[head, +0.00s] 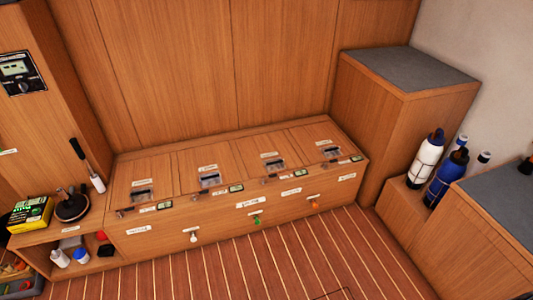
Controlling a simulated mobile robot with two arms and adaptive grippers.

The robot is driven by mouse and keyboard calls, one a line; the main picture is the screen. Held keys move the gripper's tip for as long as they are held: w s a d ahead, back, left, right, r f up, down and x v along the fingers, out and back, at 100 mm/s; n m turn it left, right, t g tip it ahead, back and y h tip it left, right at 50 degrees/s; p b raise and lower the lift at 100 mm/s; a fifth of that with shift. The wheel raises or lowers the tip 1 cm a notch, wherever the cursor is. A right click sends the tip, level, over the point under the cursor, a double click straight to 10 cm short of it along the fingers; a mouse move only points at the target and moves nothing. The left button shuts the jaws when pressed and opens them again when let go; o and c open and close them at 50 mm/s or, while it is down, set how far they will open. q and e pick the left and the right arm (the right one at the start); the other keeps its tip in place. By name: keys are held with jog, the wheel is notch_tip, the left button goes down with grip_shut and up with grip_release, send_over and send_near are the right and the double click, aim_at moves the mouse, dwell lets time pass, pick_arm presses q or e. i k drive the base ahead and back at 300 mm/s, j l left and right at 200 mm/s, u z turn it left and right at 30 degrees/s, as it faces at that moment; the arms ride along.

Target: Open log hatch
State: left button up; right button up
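A long wooden bench locker (240,205) stands against the panelled wall. Its top has several lids side by side, all lying flat and closed: a leftmost lid (160,172), a second lid (205,162), a third (260,150) and a rightmost lid (315,135). Each lid has a white label and a dark metal-framed recess near its front edge. The label writing is too small to read, so I cannot tell which lid is the log hatch. Neither of my grippers shows in the head view.
White (194,237), green (257,220) and orange (315,204) pulls are on the bench front. A low shelf with a yellow-green box (31,214) stands left. A tall grey-topped cabinet (410,68) and white and blue cylinders (446,178) stand right. The striped floor (250,265) ahead is clear.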

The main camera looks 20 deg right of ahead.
aim_at(266, 154)
jog(key=i+z, duration=0.2)
jog(key=i, duration=0.25)
jog(key=i+j+z, duration=0.15)
jog(key=i, duration=0.25)
